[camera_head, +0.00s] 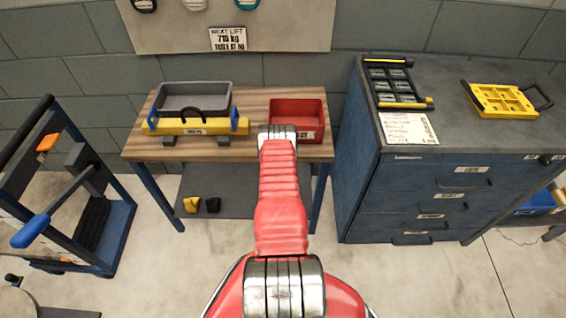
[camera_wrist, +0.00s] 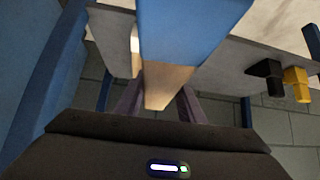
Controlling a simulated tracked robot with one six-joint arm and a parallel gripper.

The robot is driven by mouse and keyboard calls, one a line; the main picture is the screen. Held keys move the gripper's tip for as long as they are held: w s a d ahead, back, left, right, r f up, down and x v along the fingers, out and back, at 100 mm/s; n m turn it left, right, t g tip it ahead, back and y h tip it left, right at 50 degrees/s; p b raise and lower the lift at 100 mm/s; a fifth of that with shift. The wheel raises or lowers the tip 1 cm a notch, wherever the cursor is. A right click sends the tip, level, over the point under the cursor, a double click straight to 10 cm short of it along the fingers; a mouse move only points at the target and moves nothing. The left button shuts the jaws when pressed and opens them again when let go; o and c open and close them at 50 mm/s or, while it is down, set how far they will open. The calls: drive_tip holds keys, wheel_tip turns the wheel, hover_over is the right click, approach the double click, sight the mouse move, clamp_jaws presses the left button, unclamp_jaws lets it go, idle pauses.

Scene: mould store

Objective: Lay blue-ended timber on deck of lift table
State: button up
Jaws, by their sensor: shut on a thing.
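In the wrist view, a timber with a wide blue end (camera_wrist: 182,32) and bare pale wood reaches up from between the dark fingers of my gripper (camera_wrist: 160,100). The gripper is shut on the bare wood part. In the head view my red arm reaches toward the workbench (camera_head: 340,150) and hides both gripper and timber. I cannot pick out the lift table's deck for sure. A blue-framed trolley (camera_head: 122,222) with a blue-gripped lever stands at the left.
A blue drawer cabinet (camera_head: 430,190) stands right. Floor between trolley and bench is clear.

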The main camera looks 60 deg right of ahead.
drive_tip(key=w+a+r+n+t+y, duration=0.2)
drive_tip(key=w+a+r+n, duration=0.1)
drive_tip(key=w+a+r, duration=0.75)
drive_tip(key=w+a+r+n+t+y, duration=0.1)
drive_tip(key=w+a+r+n, duration=0.1)
drive_tip(key=w+a+r, duration=0.8)
drive_tip(key=w+a+r+n+y, duration=0.2)
drive_tip(key=w+a+r+n, duration=0.1)
drive_tip(key=a+r, duration=0.8)
drive_tip(key=w+a+r+n+t+y, duration=0.1)
drive_tip(key=w+a+r+n+y, duration=0.1)
drive_tip(key=a+r, duration=0.9)
wheel_tip(320, 180, up, 2)
drive_tip(key=shift+w+a+n+y, duration=0.3)
drive_tip(key=shift+w+n, duration=0.3)
drive_tip(key=shift+n, duration=0.2)
drive_tip(key=shift+s, duration=0.1)
